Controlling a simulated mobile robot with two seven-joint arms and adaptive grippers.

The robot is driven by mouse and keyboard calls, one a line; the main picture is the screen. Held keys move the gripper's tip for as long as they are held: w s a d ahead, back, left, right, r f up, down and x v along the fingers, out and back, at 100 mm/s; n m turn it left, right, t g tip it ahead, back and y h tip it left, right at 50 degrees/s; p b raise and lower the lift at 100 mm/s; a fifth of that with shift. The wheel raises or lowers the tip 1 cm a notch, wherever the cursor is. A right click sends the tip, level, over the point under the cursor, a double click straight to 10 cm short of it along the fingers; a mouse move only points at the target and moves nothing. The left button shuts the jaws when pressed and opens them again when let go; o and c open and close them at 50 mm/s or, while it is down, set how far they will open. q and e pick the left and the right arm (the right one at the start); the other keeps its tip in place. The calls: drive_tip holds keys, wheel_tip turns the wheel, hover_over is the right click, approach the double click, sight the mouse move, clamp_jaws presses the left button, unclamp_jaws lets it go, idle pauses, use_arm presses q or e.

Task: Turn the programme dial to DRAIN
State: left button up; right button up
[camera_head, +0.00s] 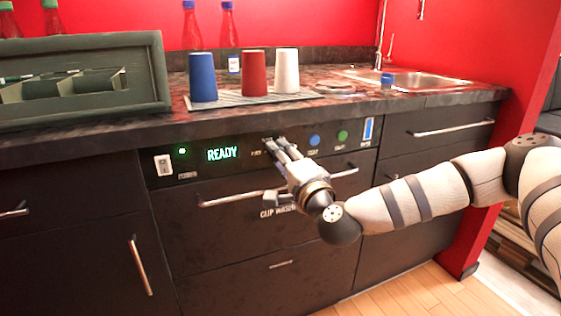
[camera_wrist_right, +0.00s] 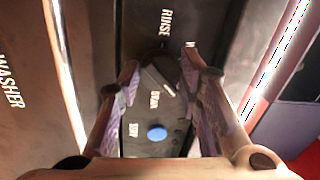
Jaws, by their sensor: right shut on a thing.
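The cup washer's control panel (camera_head: 230,172) is on the counter front, with a lit READY display (camera_head: 222,154). My right gripper (camera_head: 272,143) reaches the panel between the display and the blue button (camera_head: 314,140), hiding the programme dial in the head view. In the right wrist view, the dark round dial (camera_wrist_right: 158,74) sits between the fingers of my right gripper (camera_wrist_right: 160,78), which is shut on it. RINSE is lettered on one side of the dial, and a word that looks like DRAIN is on the blue button's side. I cannot tell which mark the pointer meets. My left gripper is out of view.
A power switch (camera_head: 163,165), a green light (camera_head: 182,151) and a green button (camera_head: 343,136) are also on the panel. A drawer handle (camera_head: 240,198) runs below. Blue (camera_head: 203,78), red (camera_head: 254,74) and white cups (camera_head: 286,71) stand on the counter above.

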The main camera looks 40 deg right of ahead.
drive_tip(key=m+b, duration=0.1)
drive_tip(key=m, duration=0.4)
drive_tip(key=shift+a+m+h+b, duration=0.1)
drive_tip(key=shift+m+h+b, duration=0.2)
drive_tip(key=shift+m+b, duration=0.1)
drive_tip(key=shift+r+m+h+b, duration=0.1)
drive_tip(key=shift+m+h+b, duration=0.35)
drive_tip(key=shift+m, duration=1.45)
drive_tip(key=o, duration=1.2)
drive_tip(key=shift+c, duration=0.2)
drive_tip(key=shift+s, duration=0.1)
drive_tip(key=v, duration=0.7)
drive_tip(key=shift+s+r, duration=0.15)
